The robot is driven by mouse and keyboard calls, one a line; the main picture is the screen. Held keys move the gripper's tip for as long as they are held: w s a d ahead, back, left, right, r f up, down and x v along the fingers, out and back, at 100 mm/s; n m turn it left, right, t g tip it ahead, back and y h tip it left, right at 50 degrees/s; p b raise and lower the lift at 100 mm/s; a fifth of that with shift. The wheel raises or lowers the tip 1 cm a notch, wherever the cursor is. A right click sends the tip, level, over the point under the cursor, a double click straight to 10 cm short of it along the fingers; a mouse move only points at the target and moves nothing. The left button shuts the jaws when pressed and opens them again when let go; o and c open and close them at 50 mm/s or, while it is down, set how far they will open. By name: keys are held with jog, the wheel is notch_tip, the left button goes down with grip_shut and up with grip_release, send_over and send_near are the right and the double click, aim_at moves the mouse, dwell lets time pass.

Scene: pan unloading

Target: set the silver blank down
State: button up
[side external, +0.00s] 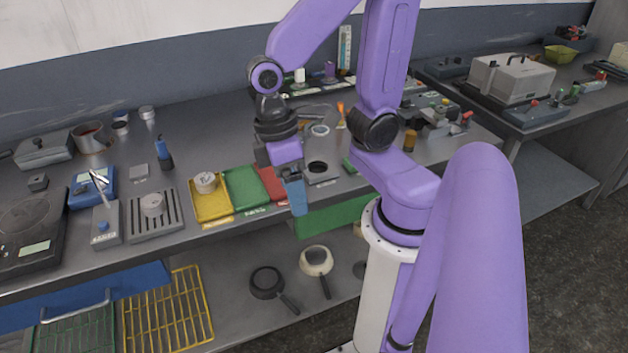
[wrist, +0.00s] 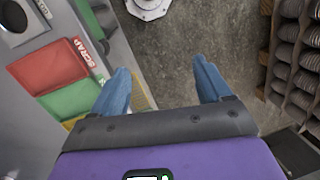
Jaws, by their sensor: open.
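My gripper (side external: 297,200) is open, blue fingers pointing down, at the bench's front edge by the red tray. In the wrist view my gripper (wrist: 160,70) has nothing between its fingers, only floor beyond. A pale silver round piece (side external: 205,182) sits in the yellow tray (side external: 212,213). Another silver round piece (side external: 152,203) sits on the slotted plate (side external: 166,228) to the left. I cannot tell which of these is the silver blank. The green tray (side external: 245,187) looks empty. The red tray (side external: 271,180), marked SCRAP in the wrist view (wrist: 47,67), is partly hidden by my gripper.
A grey block with a round hole (side external: 320,177) stands right of the trays. A blue-handled tool (side external: 163,155) stands behind the slotted plate. Below the bench are two small pans (side external: 266,281) (side external: 316,260) and a yellow wire rack (side external: 168,312).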

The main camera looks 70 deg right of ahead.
jog(key=s+n, duration=0.1)
jog(key=s+d+r+n+t, duration=0.1)
jog(key=n, duration=0.1)
jog(key=s+n+t, duration=0.1)
jog(key=n, duration=0.1)
jog(key=shift+s+d+r, duration=0.15)
jog(key=shift+s, duration=0.1)
